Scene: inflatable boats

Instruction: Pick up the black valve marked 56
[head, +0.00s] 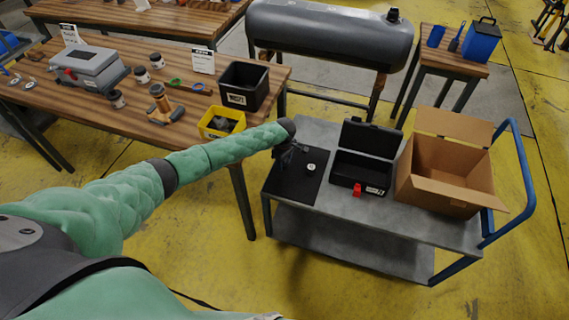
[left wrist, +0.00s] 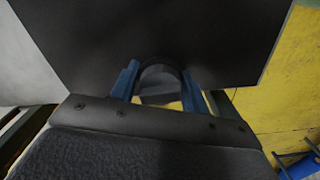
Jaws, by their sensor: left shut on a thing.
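My left gripper (head: 288,153) is over the left part of a black mat (head: 292,188) on the grey cart. In the left wrist view its blue fingers (left wrist: 167,88) are shut on a dark, rounded black thing (left wrist: 158,80), likely a black valve. No number can be read on it, and the gripper and arm mostly hide it in the head view. A small black piece with a round white top (head: 311,168) stands on the mat just right of the gripper. Its mark is too small to read. My right gripper is not in view.
On the cart (head: 350,221), an open black case (head: 361,170) with a red piece (head: 357,189) at its front stands right of the mat, then an open cardboard box (head: 446,168). A workbench at left holds a yellow bin (head: 208,131) and a black bin (head: 236,99).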

